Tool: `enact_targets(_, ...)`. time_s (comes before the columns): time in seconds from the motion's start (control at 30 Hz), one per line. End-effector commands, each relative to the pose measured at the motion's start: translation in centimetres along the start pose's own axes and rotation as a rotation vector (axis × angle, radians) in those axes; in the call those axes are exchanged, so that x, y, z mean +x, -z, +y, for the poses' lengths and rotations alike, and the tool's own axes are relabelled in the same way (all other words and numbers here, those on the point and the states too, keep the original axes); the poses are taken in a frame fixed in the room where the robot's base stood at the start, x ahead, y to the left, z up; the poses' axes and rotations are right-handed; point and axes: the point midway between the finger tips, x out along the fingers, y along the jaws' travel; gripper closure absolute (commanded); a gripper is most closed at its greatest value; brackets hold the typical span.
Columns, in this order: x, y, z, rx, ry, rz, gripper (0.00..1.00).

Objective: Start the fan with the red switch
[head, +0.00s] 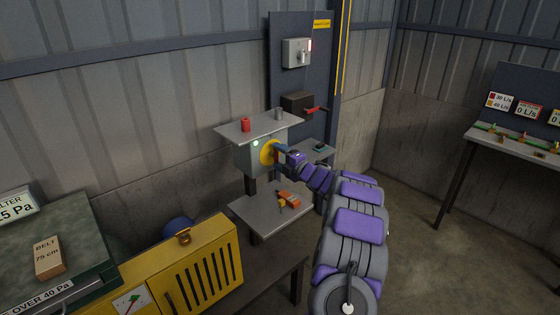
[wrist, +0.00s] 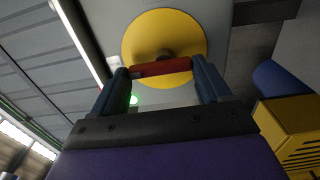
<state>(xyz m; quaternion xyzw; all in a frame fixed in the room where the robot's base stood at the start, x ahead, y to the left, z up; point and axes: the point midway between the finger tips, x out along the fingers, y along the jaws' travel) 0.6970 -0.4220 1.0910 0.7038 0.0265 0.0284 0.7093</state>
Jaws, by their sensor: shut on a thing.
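The red switch (wrist: 160,68) is a bar handle on a round yellow plate (wrist: 165,35). It lies roughly crosswise in the wrist view, between my two blue fingers. In the head view the yellow plate (head: 267,153) is on the front of a grey box (head: 246,158), and my gripper (head: 281,150) reaches it from the right. My gripper is shut on the red switch, which it hides in the head view. A green lamp (head: 256,143) glows on the box and also shows in the wrist view (wrist: 133,99). I cannot make out the fan for certain.
A yellow slotted cabinet (head: 228,248) stands at front left. Open floor lies to the right.

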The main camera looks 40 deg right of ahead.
Motion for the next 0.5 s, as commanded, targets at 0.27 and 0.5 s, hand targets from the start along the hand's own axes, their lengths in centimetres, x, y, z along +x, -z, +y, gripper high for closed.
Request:
enact_targets(0.27, -0.02, 0.15, -0.75, -0.005, 0.012, 0.002, 0.54)
enact_targets(0.5, 0.01, 0.19, -0.79, -0.004, 0.013, 0.003, 0.16)
